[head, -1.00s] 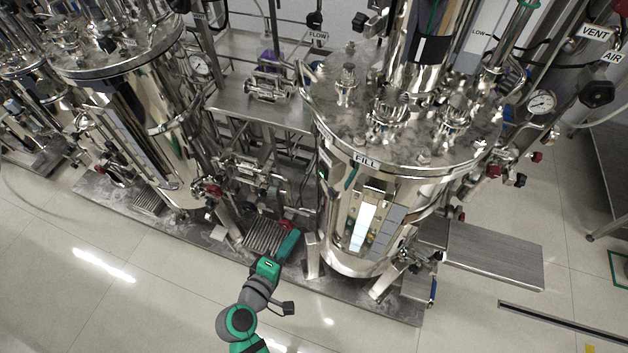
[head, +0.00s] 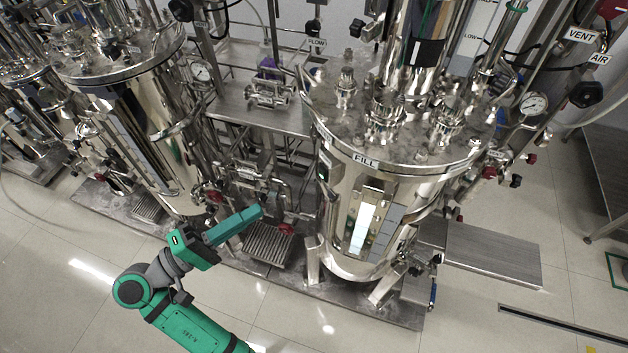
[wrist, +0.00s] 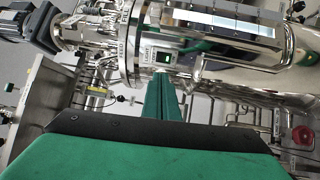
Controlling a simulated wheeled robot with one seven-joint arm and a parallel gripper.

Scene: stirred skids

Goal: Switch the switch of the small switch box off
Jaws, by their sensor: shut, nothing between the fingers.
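The small switch box (wrist: 165,58) shows in the wrist view as a pale box on the side of the shiny steel tank, near its lid rim. A small green switch face in a dark surround is on its front. In the head view it seems to be the small pale box (head: 325,163) left of the FILL label, too small to read. My gripper (head: 258,212) is left of and below it, in front of the skid. In the wrist view my shut green fingers (wrist: 165,78) point toward the box and appear just below it, apart as far as I can tell.
The large tank (head: 345,215) stands right of my gripper, with a steel leg below. Pipes and a red valve handle (head: 286,228) are close to my fingers. A second tank (head: 150,140) stands left. The floor (head: 60,290) in front is free.

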